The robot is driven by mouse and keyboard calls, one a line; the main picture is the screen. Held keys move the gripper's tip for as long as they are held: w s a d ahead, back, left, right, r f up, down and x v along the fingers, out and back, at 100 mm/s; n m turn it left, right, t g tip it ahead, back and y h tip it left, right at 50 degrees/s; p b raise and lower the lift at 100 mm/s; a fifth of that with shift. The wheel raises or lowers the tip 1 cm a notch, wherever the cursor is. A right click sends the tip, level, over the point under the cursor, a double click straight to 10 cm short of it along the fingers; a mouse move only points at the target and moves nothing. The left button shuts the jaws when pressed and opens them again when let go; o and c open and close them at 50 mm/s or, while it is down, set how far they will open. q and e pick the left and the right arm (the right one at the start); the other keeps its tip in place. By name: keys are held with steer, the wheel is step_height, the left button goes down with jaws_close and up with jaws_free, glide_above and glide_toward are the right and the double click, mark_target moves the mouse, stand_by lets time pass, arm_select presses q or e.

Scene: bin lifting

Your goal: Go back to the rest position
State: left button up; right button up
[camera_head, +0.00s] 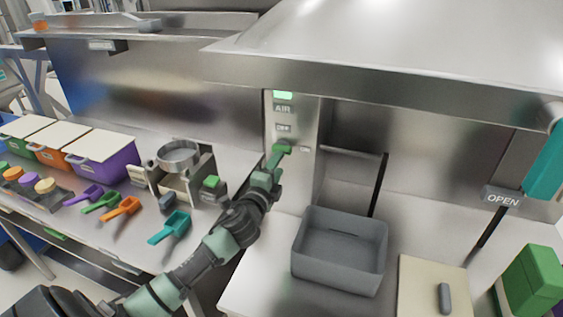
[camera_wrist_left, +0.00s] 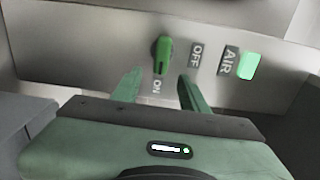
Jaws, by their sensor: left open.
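My left gripper (camera_head: 272,168) is at the control panel below the hood, with its arm reaching up from the lower left. In the left wrist view the gripper (camera_wrist_left: 158,88) is open and empty. Its two green fingertips lie below and to either side of the green switch knob (camera_wrist_left: 163,55), with no clear contact. The knob (camera_head: 282,148) lies in line with the ON label, and the AIR lamp (camera_head: 283,95) glows green. My right gripper is not in view.
A grey bin (camera_head: 340,285) stands on the bench right of my arm, by a beige board (camera_head: 418,290). Scoops, including a teal one (camera_head: 170,227), and a sieve on a stand (camera_head: 178,158) lie left. The hood edge (camera_head: 390,85) overhangs the panel.

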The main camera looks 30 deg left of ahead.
arm_select(q)
steer(key=shift+v, duration=1)
steer(key=s+d+f+n+g, duration=0.4)
steer(key=s+f, duration=0.3)
steer(key=s+d+f+n+g, duration=0.3)
steer(key=s+f+n, duration=0.1)
steer(key=s+f, duration=0.3)
steer(key=s+d+f+n+g+h, duration=0.2)
steer(key=s+d+f+n+g, duration=0.15)
steer(key=s+d, duration=0.45)
steer(key=s+d+f+n+g+h, duration=0.2)
steer(key=s+d+g, duration=0.2)
steer(key=s, duration=0.9)
step_height(320, 180, down, 28)
steer(key=s+b, duration=0.1)
steer(key=b, duration=0.1)
steer(key=s+a+f+g, duration=0.1)
steer(key=s+f, duration=0.7)
steer(key=s+a+f+g+b, duration=0.1)
steer(key=s+a+f, duration=0.1)
steer(key=s+f, duration=0.7)
steer(key=shift+a, duration=0.25)
